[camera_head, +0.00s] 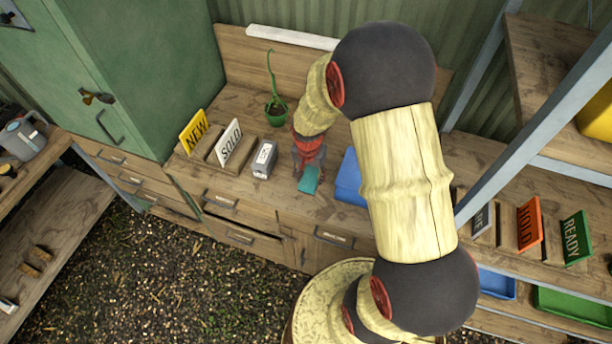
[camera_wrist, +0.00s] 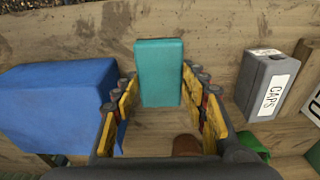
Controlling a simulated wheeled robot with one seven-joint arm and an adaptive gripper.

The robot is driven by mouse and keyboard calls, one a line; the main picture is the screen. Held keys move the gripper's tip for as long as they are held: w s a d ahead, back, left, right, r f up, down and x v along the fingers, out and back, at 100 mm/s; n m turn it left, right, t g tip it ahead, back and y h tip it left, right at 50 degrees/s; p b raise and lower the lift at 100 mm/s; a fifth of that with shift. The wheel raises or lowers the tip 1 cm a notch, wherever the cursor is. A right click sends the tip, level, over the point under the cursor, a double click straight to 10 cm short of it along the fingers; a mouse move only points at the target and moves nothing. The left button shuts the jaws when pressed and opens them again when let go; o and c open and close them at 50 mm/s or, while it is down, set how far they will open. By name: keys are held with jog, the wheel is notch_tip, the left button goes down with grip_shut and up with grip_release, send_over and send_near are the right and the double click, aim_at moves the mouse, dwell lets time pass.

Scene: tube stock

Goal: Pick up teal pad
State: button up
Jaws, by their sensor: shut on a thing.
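The teal pad (camera_head: 309,180) is a small teal block over the wooden bench, near its front edge. In the wrist view the teal pad (camera_wrist: 160,72) sits at the far end of my fingers, between the two yellow-padded tips. My gripper (camera_head: 308,166) points down at the bench, and in the wrist view my gripper (camera_wrist: 159,88) is shut on the pad's near end. I cannot tell whether the pad touches the bench or is slightly above it.
A blue box (camera_wrist: 60,105) is close on one side of my fingers. A grey CAPS box (camera_wrist: 268,86) stands on the other side. A potted plant (camera_head: 276,107) and NEW (camera_head: 194,131) and SOLD (camera_head: 230,142) signs stand on the bench.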

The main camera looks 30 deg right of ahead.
jog(key=s+r, duration=0.6)
jog(key=s, duration=0.4)
jog(key=shift+s+a, duration=0.3)
jog(key=shift+a, duration=0.15)
jog(key=shift+f, duration=0.1)
jog(key=o, duration=0.5)
jog(key=c, duration=0.3)
jog(key=shift+c, duration=0.4)
